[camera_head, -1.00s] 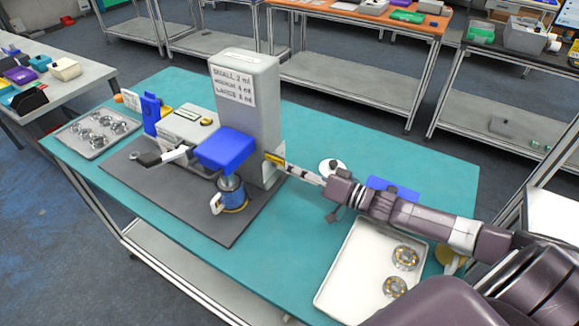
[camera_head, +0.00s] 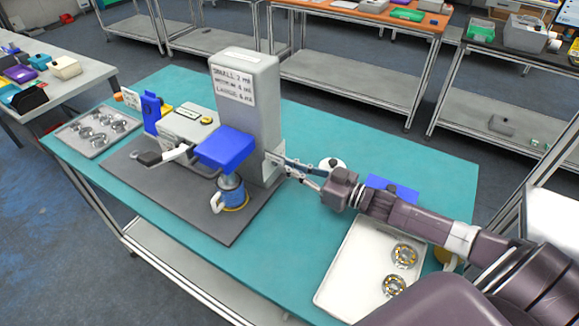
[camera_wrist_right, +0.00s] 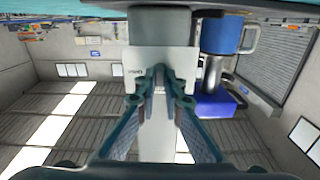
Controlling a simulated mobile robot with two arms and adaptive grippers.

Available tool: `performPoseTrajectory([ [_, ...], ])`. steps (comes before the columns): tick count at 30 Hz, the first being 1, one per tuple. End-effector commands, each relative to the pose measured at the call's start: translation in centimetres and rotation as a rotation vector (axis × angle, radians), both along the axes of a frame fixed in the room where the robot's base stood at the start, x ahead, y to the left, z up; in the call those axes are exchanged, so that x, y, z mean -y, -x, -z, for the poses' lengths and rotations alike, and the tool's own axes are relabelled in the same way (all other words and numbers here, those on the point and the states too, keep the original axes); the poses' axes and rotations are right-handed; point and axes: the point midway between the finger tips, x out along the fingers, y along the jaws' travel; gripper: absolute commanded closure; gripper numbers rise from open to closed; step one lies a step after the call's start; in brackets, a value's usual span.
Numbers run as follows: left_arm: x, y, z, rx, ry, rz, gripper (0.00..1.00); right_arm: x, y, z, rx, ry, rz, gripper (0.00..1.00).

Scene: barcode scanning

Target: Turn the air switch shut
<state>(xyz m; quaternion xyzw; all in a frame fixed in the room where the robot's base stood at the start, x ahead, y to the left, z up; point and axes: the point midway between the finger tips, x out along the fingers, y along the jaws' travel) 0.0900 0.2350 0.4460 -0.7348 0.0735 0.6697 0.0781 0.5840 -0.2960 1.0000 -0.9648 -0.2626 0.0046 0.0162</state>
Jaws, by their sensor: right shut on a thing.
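The grey machine tower (camera_head: 245,110) with a printed size label stands upright on the teal table. A pale plate (camera_head: 274,163) sits low on its right side; in the right wrist view a white plate (camera_wrist_right: 128,70) lies behind the fingertips. My right gripper (camera_head: 284,165) reaches in from the right, its tips at this plate. In the right wrist view my right gripper (camera_wrist_right: 158,78) has its tips close together, shut on a small part at the plate. The tips hide most of this part, which I take to be the air switch. My left gripper is not in view.
A blue cup (camera_head: 232,196) stands under the machine's blue head (camera_head: 226,148) on the dark mat (camera_head: 210,226). A white tray (camera_head: 350,275) with metal rings lies front right. The teal table's back right is clear.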

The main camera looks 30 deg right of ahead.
Motion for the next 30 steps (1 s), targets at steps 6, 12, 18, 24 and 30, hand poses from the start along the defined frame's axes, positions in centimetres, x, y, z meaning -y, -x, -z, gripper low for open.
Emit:
performPoseTrajectory([
  [6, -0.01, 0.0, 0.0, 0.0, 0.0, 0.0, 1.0, 0.03, -0.01, 0.04, 0.021, 0.038, 0.001, 1.0],
  [12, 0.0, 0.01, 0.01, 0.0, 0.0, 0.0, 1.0, 0.03, -0.01, 0.03, 0.025, 0.045, 0.001, 1.0],
  [18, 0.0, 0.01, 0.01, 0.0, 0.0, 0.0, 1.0, 0.04, 0.0, 0.03, 0.025, 0.045, 0.001, 1.0],
  [24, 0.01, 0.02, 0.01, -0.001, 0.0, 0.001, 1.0, 0.02, 0.0, 0.02, 0.025, 0.044, 0.0, 0.74],
  [30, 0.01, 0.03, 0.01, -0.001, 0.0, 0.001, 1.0, 0.01, 0.0, 0.01, 0.025, 0.043, 0.0, 0.74],
])
